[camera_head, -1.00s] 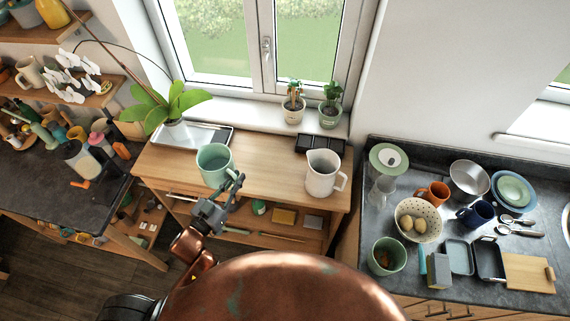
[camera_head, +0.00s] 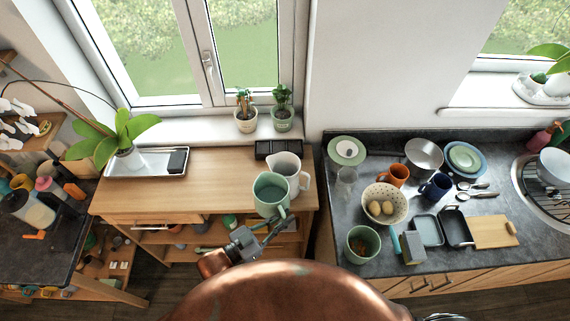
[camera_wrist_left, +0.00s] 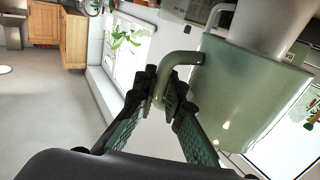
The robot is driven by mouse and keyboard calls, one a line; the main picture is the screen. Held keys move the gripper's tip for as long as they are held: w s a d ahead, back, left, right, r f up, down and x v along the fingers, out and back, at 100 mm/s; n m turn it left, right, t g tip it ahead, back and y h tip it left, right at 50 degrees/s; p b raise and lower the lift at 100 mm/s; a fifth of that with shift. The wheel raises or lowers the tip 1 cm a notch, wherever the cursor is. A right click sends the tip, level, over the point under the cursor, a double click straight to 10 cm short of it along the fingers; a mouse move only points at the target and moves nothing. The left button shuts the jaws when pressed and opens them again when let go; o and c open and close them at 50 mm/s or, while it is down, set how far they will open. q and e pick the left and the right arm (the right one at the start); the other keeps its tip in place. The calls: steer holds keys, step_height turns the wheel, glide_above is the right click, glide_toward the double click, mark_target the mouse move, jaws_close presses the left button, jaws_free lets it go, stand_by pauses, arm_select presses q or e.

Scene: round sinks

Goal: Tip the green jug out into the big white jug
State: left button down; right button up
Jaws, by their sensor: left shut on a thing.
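The green jug (camera_head: 271,192) is in the head view, in front of the big white jug (camera_head: 291,168) and hiding part of it. My left gripper (camera_head: 268,230) is shut on the green jug's handle. In the left wrist view the gripper's fingers (camera_wrist_left: 160,100) close around the handle, and the green jug (camera_wrist_left: 245,95) fills the right side, roughly upright. The white jug (camera_wrist_left: 265,25) shows behind it at the top. The white jug stands on the wooden table (camera_head: 190,185) near its right end. My right gripper is not in view.
A black compartment tray (camera_head: 277,149) lies behind the jugs. A metal tray (camera_head: 150,163) with a plant is on the table's left end. The table's middle is clear. The dark counter (camera_head: 340,220) at the right holds a bowl (camera_head: 384,203), mugs and dishes.

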arm_select(q)
steer(key=s+d+m+g+h, duration=0.1)
steer(key=s+d+g, duration=0.1)
steer(key=d, duration=0.5)
steer(key=shift+s+d+f+m, duration=0.25)
steer(key=shift+s+d+m, duration=0.05)
steer(key=shift+s, duration=0.45)
steer(key=shift+r, duration=0.1)
steer(key=w+a+r+n+g, duration=0.1)
steer(key=w+r+n, duration=0.3)
steer(key=r, duration=0.4)
steer(key=w+a+r+n+g, duration=0.1)
steer(key=w+r+n, duration=0.3)
steer(key=r, duration=0.4)
steer(key=shift+w+y, duration=0.15)
steer(key=shift+y, duration=0.15)
steer(key=shift+w+a+r+n+g, duration=0.2)
steer(key=shift+w+n, duration=0.55)
steer(key=shift+n, duration=0.1)
steer(key=shift+w+a+r+n+g, duration=0.15)
steer(key=shift+w+n+g, duration=0.05)
steer(key=shift+w+n, duration=0.6)
